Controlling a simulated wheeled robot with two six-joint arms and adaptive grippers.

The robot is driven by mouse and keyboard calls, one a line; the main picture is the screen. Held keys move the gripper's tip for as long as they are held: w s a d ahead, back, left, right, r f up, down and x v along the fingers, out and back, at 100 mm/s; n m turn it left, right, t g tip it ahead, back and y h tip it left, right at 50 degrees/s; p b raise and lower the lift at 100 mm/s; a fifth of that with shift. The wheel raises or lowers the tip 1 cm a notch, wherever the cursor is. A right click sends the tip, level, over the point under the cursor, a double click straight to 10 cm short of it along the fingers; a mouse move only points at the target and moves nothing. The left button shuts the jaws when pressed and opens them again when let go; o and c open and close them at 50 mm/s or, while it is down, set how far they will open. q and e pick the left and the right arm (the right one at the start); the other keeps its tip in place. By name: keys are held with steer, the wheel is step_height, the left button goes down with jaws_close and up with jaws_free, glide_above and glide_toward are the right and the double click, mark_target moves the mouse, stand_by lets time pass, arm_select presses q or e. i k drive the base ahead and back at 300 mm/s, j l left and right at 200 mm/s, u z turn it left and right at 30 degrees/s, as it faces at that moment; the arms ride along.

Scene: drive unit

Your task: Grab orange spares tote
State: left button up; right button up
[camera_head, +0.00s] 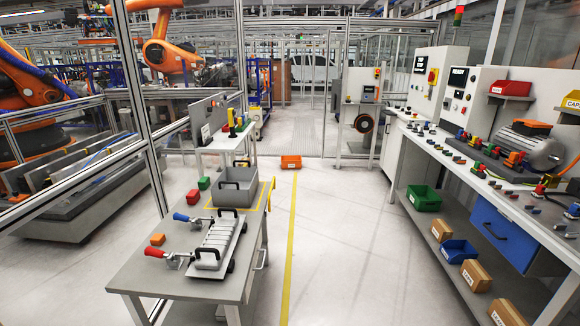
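A small orange tote (291,162) with a pale label on its front sits on the floor in the middle distance, beside the yellow floor line. It stands upright and apart from the benches. Its inside is too small to make out. Neither of my grippers shows in the head view.
A long bench (470,170) with a green bin (424,197) below runs along the right. The aisle floor (350,235) between is clear.

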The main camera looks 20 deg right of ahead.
mark_target(288, 162)
steer(key=i+l+z, duration=0.3)
steer(key=l, duration=0.2)
steer(key=i+l+z, duration=0.45)
steer(key=i, duration=0.25)
steer(key=i+l+z, duration=0.15)
steer(key=i+l, duration=0.2)
steer(key=i+l+z, duration=0.2)
steer(key=i, duration=0.35)
steer(key=i+u, duration=0.3)
steer(key=i, duration=2.15)
steer(key=i+j+u, duration=0.2)
steer(key=i, duration=0.9)
steer(key=i+u, duration=0.15)
steer(key=i, duration=0.95)
steer(key=i+u, duration=0.2)
steer(key=i, duration=0.9)
steer(key=i+j, duration=0.15)
steer(key=i, duration=0.45)
steer(key=i+j, duration=0.15)
steer(key=i, duration=0.45)
steer(key=i+j, duration=0.1)
steer(key=i, duration=0.5)
